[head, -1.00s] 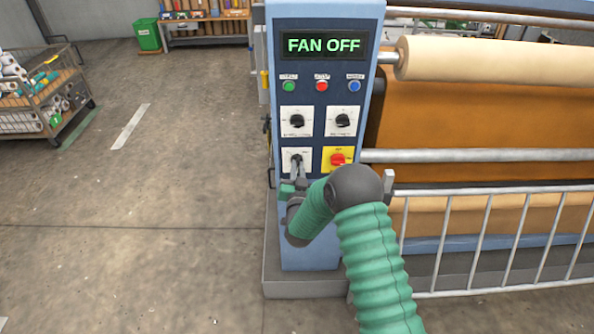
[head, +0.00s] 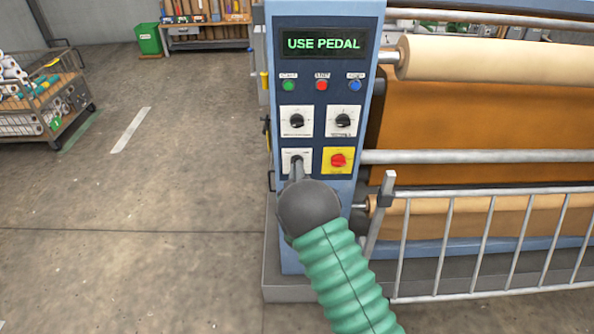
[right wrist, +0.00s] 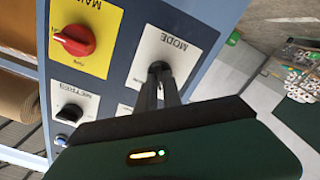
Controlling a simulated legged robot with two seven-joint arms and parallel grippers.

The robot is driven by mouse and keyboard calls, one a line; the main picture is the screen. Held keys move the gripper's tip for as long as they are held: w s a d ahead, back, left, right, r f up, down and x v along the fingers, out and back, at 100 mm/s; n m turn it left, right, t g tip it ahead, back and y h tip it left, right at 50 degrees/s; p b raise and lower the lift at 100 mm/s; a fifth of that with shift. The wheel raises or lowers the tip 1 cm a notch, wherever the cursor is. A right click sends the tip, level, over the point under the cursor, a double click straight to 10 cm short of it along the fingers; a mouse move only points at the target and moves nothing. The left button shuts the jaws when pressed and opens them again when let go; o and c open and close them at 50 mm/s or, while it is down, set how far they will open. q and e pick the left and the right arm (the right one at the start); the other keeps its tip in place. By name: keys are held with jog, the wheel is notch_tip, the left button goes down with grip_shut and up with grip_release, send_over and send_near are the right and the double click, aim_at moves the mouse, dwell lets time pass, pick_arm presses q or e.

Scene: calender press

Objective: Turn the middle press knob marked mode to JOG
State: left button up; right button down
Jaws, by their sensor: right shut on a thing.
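The mode knob (right wrist: 159,66) is dark and sits on a white plate marked MODE (right wrist: 172,42) in the right wrist view. In the head view its white plate (head: 306,153) is at the lower left of the blue press panel. My right gripper (right wrist: 162,80) is shut on the mode knob, its two dark fingers reaching onto it. In the head view the right gripper (head: 296,168) is mostly hidden behind my wrist. The knob's pointer and its JOG mark cannot be made out. The display (head: 324,44) reads USE PEDAL. My left gripper is out of view.
A red knob on a yellow plate (head: 346,166) is right of the mode knob. Two black knobs (head: 297,121) (head: 343,121) sit above, under green, red and blue buttons. A grey railing (head: 470,199) and rollers stand at the right.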

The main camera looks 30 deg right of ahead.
jog(key=shift+w+a+r+n, duration=0.15)
jog(key=shift+n, duration=0.65)
jog(key=c, duration=1.5)
grip_release()
jog(key=b+v, duration=0.1)
jog(key=v, duration=1.6)
jog(key=shift+f, duration=0.2)
